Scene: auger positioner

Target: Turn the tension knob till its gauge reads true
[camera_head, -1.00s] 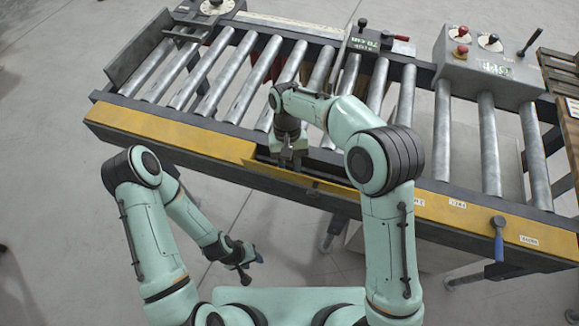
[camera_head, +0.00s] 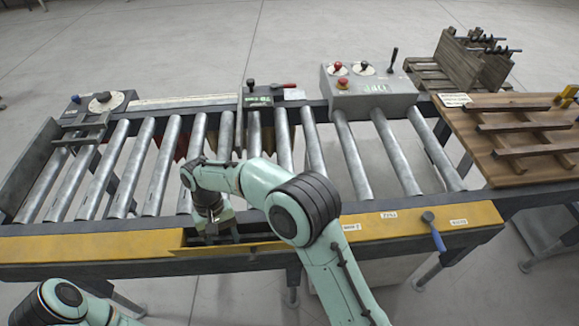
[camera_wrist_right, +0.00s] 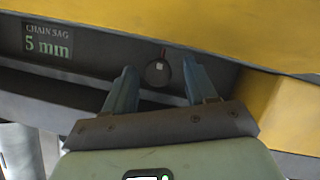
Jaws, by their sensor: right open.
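In the right wrist view a dark round knob (camera_wrist_right: 157,75) with a small pale square on its face sits in a recess of the conveyor's front rail. A small red mark shows above it. To its left a green-lettered display (camera_wrist_right: 48,42) reads "CHAIN SAG 5 mm". My right gripper (camera_wrist_right: 160,68) is open, its two blue-grey fingers on either side of the knob with a visible gap each side; contact is not seen. In the head view the right gripper (camera_head: 214,228) is at the rail's recess, and the knob is hidden. My left gripper is out of view.
The yellow front rail (camera_head: 90,247) borders the roller conveyor (camera_head: 160,165). A blue-handled lever (camera_head: 434,232) hangs at its right. A grey control box (camera_head: 368,90) with a red button stands at the back. A wooden rack (camera_head: 490,165) is at the right.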

